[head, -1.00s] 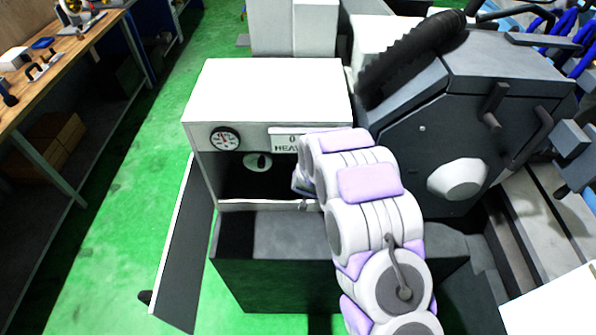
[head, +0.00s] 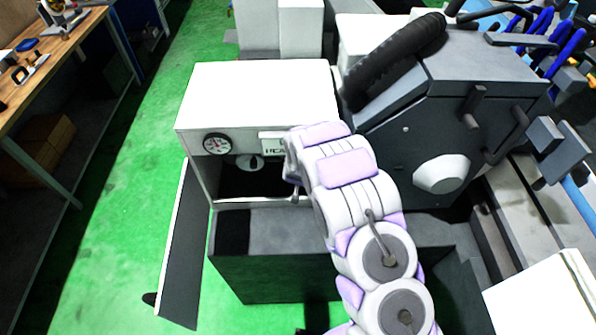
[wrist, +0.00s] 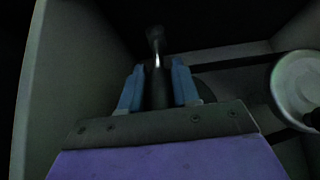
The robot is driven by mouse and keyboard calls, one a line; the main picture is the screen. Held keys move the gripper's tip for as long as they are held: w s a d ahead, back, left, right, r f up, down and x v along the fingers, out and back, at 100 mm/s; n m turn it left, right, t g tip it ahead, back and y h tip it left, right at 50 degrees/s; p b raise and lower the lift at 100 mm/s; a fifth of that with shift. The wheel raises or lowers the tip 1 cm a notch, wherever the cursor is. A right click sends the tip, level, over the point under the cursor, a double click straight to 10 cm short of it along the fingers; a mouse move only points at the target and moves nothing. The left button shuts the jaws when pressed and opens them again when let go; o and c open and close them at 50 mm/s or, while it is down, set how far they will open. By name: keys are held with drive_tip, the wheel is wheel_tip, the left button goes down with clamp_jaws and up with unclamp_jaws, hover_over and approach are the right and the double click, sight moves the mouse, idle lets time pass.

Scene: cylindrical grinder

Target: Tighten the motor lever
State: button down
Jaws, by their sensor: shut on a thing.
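The motor lever (wrist: 155,48) is a dark rod with a rounded, shiny tip in the wrist view. It stands between the two blue fingers of my gripper (wrist: 158,84), which are closed around it. The tip sticks out beyond the fingers. In the head view my arm reaches into the open front of the white-topped cabinet (head: 255,95). There the arm hides the lever and my gripper's fingers.
The cabinet has a gauge (head: 217,143) and an open door (head: 183,245) at left. A grey machine housing (head: 440,135) with a black hose (head: 395,60) stands close to the right. A pale round part (wrist: 298,88) lies right of my gripper. Green floor is clear at left.

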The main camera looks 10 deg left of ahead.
drive_tip(key=c, duration=0.9)
unclamp_jaws()
drive_tip(key=shift+s, duration=0.1)
drive_tip(key=shift+b+v, duration=0.6)
drive_tip(key=shift+v, duration=7.95)
